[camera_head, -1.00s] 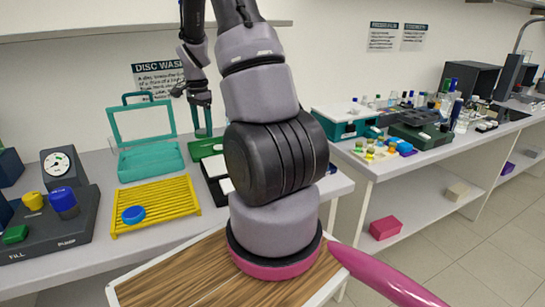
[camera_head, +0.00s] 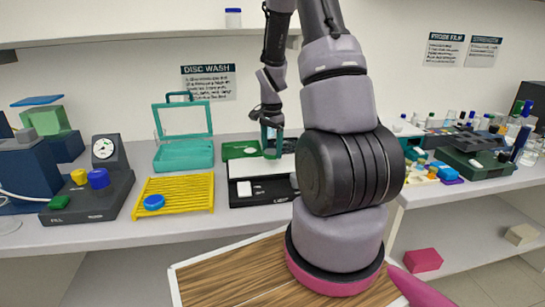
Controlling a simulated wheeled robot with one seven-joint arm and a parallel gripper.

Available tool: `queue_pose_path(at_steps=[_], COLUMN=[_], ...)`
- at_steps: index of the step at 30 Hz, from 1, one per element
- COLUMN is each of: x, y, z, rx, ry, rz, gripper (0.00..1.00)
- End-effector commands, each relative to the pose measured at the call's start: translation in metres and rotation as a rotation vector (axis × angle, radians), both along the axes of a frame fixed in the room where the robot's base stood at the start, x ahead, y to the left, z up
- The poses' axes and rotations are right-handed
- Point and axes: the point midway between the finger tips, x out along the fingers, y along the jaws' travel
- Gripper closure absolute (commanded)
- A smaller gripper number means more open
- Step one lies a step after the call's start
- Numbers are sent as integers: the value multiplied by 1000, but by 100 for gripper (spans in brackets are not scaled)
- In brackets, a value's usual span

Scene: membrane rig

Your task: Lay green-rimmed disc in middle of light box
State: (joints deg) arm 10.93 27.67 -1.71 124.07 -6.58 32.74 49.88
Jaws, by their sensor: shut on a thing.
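My gripper (camera_head: 271,124) is at the back of the bench, pointing down and shut on a small teal-green piece (camera_head: 272,146) with a paler middle. The piece is upright; it is too small to tell whether it is the green-rimmed disc. No other green-rimmed disc shows clearly. A low black box with a pale top panel (camera_head: 250,168), which looks like the light box, is just below and in front of my gripper. I cannot tell whether the held piece touches it. My arm hides the box's right side.
A yellow slatted rack (camera_head: 190,190) with a blue disc (camera_head: 154,202) is left of the black box. Behind stand an open teal case (camera_head: 184,157) and a flat green box (camera_head: 238,150). A dark fill-and-pump unit (camera_head: 110,190) is farther left. A wood-topped surface (camera_head: 235,275) is in front.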

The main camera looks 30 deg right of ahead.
Motion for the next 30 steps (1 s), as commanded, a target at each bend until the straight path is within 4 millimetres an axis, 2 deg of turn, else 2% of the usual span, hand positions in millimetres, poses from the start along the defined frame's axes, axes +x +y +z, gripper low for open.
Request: queue_pose_path(at_steps=[3, 6, 18, 19, 20, 21, 30], x=[-1, 0, 0, 0, 0, 0, 0], y=[0, 0, 0, 0, 0, 0, 0], z=[-19, -29, -34, -33, -33, -33, -28], rx=[1, 0, 1, 0, 0, 0, -1], ry=[3, 2, 1, 1, 1, 1, -1], rz=[-1, 0, 0, 0, 0, 0, 0], gripper=[81, 81, 81, 16, 5, 0, 0])
